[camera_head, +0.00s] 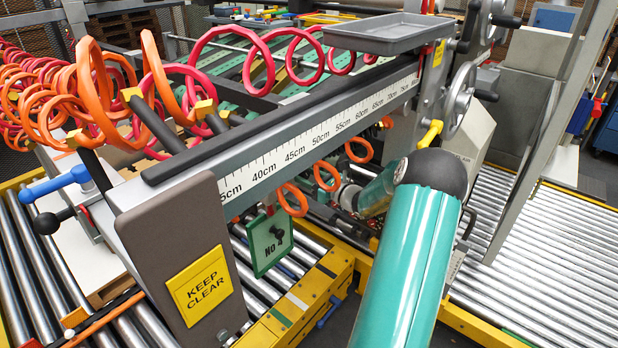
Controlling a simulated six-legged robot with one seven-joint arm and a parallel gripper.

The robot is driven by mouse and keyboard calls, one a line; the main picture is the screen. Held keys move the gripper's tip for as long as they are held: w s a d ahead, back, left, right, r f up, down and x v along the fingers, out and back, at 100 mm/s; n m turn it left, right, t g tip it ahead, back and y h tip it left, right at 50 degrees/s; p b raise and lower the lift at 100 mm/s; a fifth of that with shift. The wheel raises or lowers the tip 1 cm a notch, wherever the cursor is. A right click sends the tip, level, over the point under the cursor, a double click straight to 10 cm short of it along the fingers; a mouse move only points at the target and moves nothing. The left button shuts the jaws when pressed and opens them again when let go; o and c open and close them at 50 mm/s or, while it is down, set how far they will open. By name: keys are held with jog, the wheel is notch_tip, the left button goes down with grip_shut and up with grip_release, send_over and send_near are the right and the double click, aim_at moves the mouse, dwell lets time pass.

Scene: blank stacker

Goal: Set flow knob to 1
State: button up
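A green panel (270,243) hangs below the long ruler beam in the middle of the view. It has a small dark knob (278,233) and white lettering that starts with "No". I cannot read a flow scale or the knob's setting, and cannot tell whether this is the flow knob. My teal arm rises from the bottom, bends at a dark elbow, and its far part points left behind the beam, to the right of the panel. My gripper (347,197) is small, dark and mostly hidden there; its fingers are not clear.
The ruler beam (300,148) crosses the view, with orange and red coiled hoses (110,80) above and around it. A grey tray (375,34) and handwheels (459,98) stand at upper right. A "KEEP CLEAR" cover (185,255) and yellow frame (300,305) are in front. Roller conveyors (560,255) flank the machine.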

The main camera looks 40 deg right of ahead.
jog(key=c, duration=0.6)
jog(key=shift+c, duration=0.2)
jog(key=shift+n, duration=0.4)
jog(key=n, duration=0.9)
jog(key=shift+d+n, duration=0.1)
jog(key=shift+n, duration=0.2)
jog(key=o, duration=1)
